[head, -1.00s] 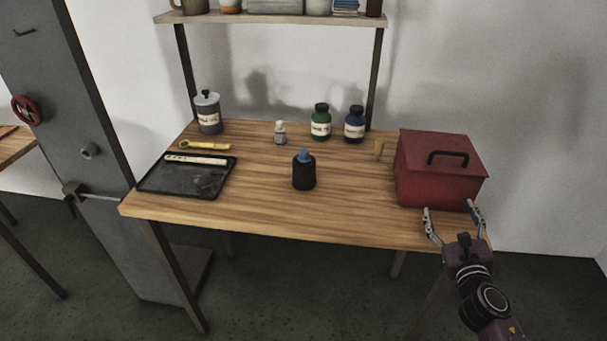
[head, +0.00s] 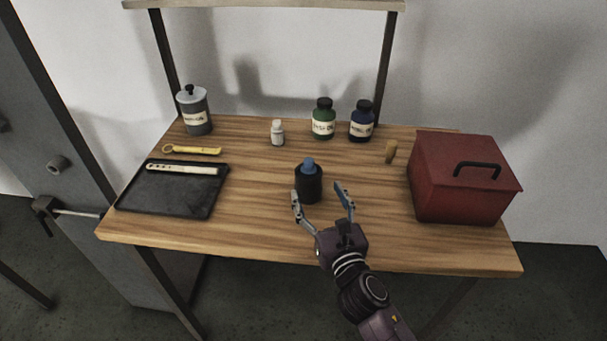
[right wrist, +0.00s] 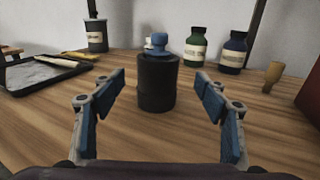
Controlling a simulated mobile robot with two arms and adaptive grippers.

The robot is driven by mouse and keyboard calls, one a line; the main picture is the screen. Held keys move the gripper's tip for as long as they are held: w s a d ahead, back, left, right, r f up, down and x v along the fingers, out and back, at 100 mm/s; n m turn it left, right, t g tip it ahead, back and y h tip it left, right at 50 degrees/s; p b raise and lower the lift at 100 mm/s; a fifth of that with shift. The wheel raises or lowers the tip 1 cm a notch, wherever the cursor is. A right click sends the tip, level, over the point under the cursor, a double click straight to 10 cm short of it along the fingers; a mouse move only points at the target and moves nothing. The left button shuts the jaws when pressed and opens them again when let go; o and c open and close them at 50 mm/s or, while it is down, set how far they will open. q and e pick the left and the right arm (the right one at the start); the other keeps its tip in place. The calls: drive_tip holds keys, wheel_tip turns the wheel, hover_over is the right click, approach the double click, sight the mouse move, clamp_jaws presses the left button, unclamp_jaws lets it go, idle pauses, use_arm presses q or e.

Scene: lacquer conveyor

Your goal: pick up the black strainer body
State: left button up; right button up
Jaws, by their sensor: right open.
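The black strainer body (head: 308,188) is a short dark cylinder standing upright near the middle of the wooden table, with a blue piece on its top (head: 309,165). In the right wrist view the black body (right wrist: 157,86) stands straight ahead, beyond and between the fingertips. My right gripper (head: 321,195) is open and empty, just in front of the body, its fingers pointing at it. In the right wrist view the blue-padded fingers of the gripper (right wrist: 160,84) are spread wide on both sides, with no contact visible. My left gripper is not in view.
A black tray (head: 170,194) holding a pale strip lies left. A yellow tool (head: 192,150), grey canister (head: 195,112), small white bottle (head: 277,134), green bottle (head: 323,120) and blue bottle (head: 361,122) stand or lie behind. A wooden peg (head: 390,151) and red box (head: 462,180) are right.

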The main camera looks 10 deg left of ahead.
sight(313, 184)
drive_tip(key=shift+w+a+r, duration=0.1)
drive_tip(key=shift+w+a, duration=0.05)
drive_tip(key=shift+w, duration=0.2)
drive_tip(key=x, duration=0.2)
drive_tip(key=shift+w+a+r, duration=0.2)
drive_tip(key=x, duration=0.3)
drive_tip(key=shift+w+a+f+p, duration=0.15)
drive_tip(key=shift+w+p, duration=0.1)
drive_tip(key=shift+p, duration=0.1)
drive_tip(key=c, duration=1.3)
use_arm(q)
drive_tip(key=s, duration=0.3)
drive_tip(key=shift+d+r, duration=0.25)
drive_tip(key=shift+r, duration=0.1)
use_arm(e)
drive_tip(key=c, duration=0.3)
